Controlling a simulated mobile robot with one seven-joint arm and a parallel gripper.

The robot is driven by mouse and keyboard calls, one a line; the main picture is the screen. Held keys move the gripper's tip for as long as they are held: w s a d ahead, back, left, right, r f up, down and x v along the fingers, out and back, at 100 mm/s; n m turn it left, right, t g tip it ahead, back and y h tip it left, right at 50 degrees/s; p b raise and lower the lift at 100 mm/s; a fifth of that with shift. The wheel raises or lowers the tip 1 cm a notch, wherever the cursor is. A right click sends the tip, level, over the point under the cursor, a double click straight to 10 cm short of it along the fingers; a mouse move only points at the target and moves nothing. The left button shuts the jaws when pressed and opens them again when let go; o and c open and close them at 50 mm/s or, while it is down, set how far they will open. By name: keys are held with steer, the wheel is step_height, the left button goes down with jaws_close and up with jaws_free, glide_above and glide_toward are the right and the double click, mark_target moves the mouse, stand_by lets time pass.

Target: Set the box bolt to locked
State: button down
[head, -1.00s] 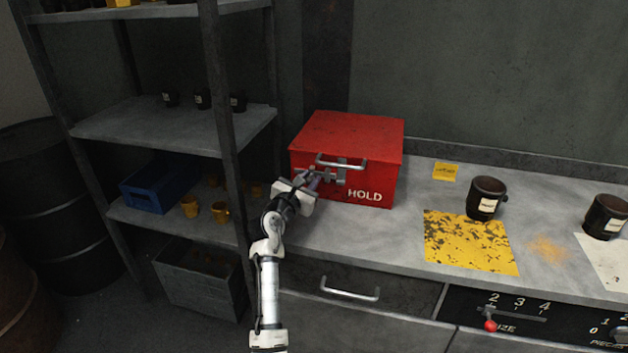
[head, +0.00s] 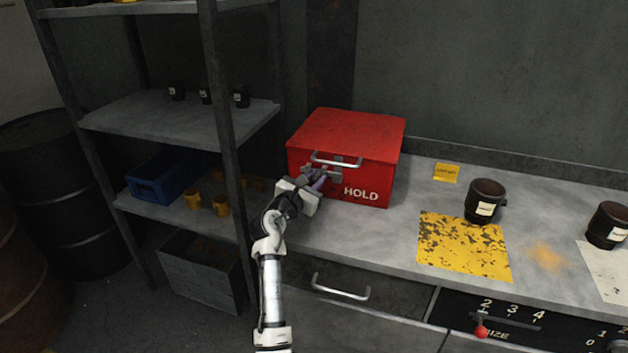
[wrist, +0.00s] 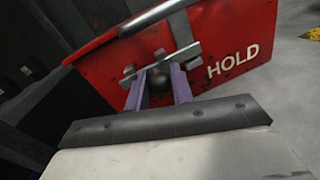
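The red box (head: 345,140) marked HOLD stands on the worktop, with its lid down. A grey sliding bolt (head: 347,163) lies across its front, below the metal lid handle (head: 336,159). In the wrist view the bolt bar (wrist: 163,61) crosses just beyond my fingers, and its dark round knob (wrist: 158,87) sits between them. My gripper (head: 322,177) is at the box front, left of the word HOLD. Its purple fingers (wrist: 158,80) flank the knob and appear closed on it. In the head view the gripper hides the knob and the bolt's left part.
A shelf rack (head: 180,120) with small dark cups, a blue bin (head: 157,180) and yellow cups stands close left of my arm. Dark mugs (head: 486,200) and a yellow sheet (head: 463,246) lie right of the box. A drawer handle (head: 340,288) juts out below the worktop.

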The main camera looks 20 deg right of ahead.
steer(key=c, duration=1.5)
jaws_free()
steer(key=shift+s+d, duration=0.15)
steer(key=shift+d, duration=0.5)
steer(key=shift+c, duration=0.2)
steer(key=shift+a, duration=0.15)
steer(key=shift+s+a+f, duration=0.1)
steer(key=shift+s+a, duration=0.15)
steer(key=shift+s, duration=0.05)
steer(key=v, duration=0.4)
steer(key=b+v, duration=0.1)
steer(key=v, duration=0.3)
steer(key=b+v, duration=0.1)
steer(key=v, duration=0.4)
steer(key=shift+w+a+r, duration=0.15)
steer(key=shift+r, duration=0.1)
